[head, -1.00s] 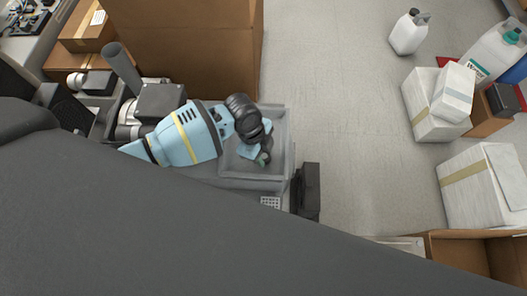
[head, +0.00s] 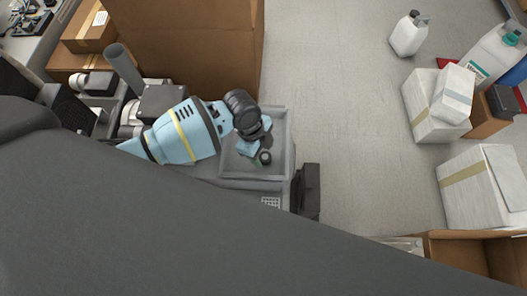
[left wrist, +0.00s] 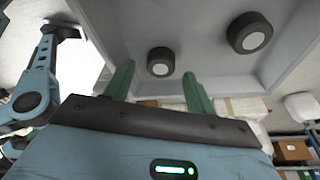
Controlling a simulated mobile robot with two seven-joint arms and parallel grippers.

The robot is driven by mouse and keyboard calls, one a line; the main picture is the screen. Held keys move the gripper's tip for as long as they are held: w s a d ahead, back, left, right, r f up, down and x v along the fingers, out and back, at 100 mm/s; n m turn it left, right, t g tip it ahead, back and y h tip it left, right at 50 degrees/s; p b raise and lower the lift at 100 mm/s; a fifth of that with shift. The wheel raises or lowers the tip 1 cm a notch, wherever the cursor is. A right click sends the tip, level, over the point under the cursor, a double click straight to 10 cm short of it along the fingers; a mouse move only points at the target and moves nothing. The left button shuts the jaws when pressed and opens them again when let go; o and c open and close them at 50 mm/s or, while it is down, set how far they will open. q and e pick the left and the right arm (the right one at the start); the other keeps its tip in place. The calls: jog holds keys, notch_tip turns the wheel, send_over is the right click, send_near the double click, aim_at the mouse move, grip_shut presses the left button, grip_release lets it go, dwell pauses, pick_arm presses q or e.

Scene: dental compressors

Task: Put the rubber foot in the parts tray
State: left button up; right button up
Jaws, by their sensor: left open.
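The grey parts tray (head: 284,140) stands at the middle of the head view. My left gripper (head: 256,157) is over it, open and empty. One dark round rubber foot (head: 265,158) shows in the tray beside the fingertips. In the left wrist view, two dark round feet with pale grey faces are in the grey tray (left wrist: 205,62). One foot (left wrist: 160,60) is close to the open green fingers (left wrist: 157,76), apart from them as far as I can see. The other foot (left wrist: 249,33) is farther right.
A large cardboard box (head: 190,45) stands behind the tray. A dark block (head: 309,190) is right of the tray. White boxes (head: 485,185) and bottles stand at the far right. The grey floor between is clear. My dark body hides the lower left.

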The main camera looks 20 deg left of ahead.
pick_arm(q)
jog(key=p+v, duration=0.3)
jog(key=v, duration=0.7)
jog(key=shift+r, duration=0.15)
jog(key=s+d+f+n, duration=0.1)
jog(key=s+f, duration=0.1)
jog(key=s+d+f+n+h, duration=0.1)
jog(key=s, duration=0.1)
jog(key=s+d+f+n+t, duration=0.1)
jog(key=s+f, duration=0.1)
jog(key=shift+s+d+f+h, duration=0.25)
jog(key=shift+s+f+h, duration=0.1)
jog(key=shift+h, duration=0.05)
jog(key=s+f+n+t, duration=0.35)
jog(key=s+n, duration=0.25)
jog(key=s, duration=0.3)
jog(key=s+a+n+y, duration=0.1)
jog(key=s+a+n, duration=0.1)
jog(key=s, duration=0.4)
jog(key=s+a+n+t+y, duration=0.1)
jog(key=s+a+n, duration=0.2)
jog(key=s, duration=0.3)
jog(key=s+a+r+n+t+y, duration=0.1)
jog(key=s+a+n, duration=0.2)
jog(key=s, duration=0.4)
jog(key=shift+a, duration=0.85)
